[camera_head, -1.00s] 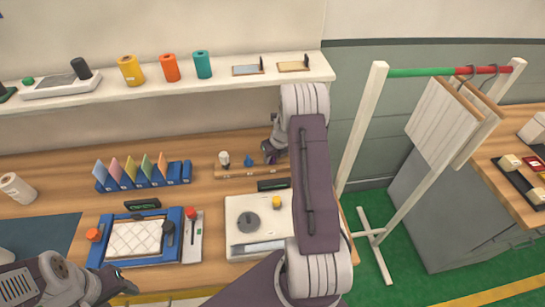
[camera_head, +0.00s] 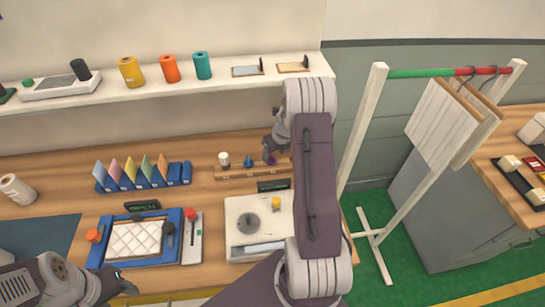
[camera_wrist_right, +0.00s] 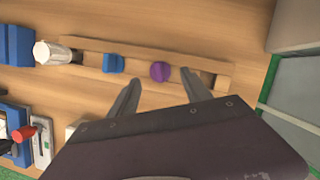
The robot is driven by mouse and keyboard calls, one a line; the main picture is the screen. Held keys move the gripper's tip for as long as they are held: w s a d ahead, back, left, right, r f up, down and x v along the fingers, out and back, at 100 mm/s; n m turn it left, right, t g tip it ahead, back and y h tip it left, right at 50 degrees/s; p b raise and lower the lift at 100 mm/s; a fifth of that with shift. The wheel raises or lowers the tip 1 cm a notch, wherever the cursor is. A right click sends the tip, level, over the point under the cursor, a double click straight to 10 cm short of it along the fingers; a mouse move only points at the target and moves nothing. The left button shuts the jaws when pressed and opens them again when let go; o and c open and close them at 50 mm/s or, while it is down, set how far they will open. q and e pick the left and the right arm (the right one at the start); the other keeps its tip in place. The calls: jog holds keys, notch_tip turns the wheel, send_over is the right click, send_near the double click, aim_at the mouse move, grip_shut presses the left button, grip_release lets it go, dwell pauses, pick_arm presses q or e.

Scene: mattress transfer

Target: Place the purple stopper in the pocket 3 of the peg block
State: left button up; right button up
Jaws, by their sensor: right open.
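The wooden peg block (camera_head: 232,174) lies on the bench near its back. In the right wrist view, the purple stopper (camera_wrist_right: 160,71) stands in the block (camera_wrist_right: 222,77), to the right of a blue stopper (camera_wrist_right: 114,63). It also shows in the head view (camera_head: 270,159), just below my right gripper (camera_head: 275,146). In the wrist view my right gripper (camera_wrist_right: 160,92) is open, its fingers apart with nothing held between them. The pocket number under the stopper cannot be read. My left gripper (camera_head: 122,286) is at the lower left, away from the block; its jaw opening is unclear.
A white-capped peg (camera_head: 223,159) stands at the block's left end. A white device (camera_head: 238,217) sits in front of the block. A blue rack (camera_head: 175,173) with coloured cards is to the left. The shelf (camera_head: 150,93) above holds several rolls.

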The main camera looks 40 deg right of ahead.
jog(key=v, duration=0.8)
jog(key=s+a+m+g, duration=0.1)
jog(key=s+a+m, duration=0.7)
jog(key=m, duration=0.9)
jog(key=s+a+m+g, duration=0.1)
jog(key=s+a+m, duration=0.7)
jog(key=a+m, duration=0.7)
jog(key=m, duration=0.3)
jog(key=shift+g, duration=0.3)
jog(key=shift+s+a+f, duration=0.15)
jog(key=shift+a, duration=0.1)
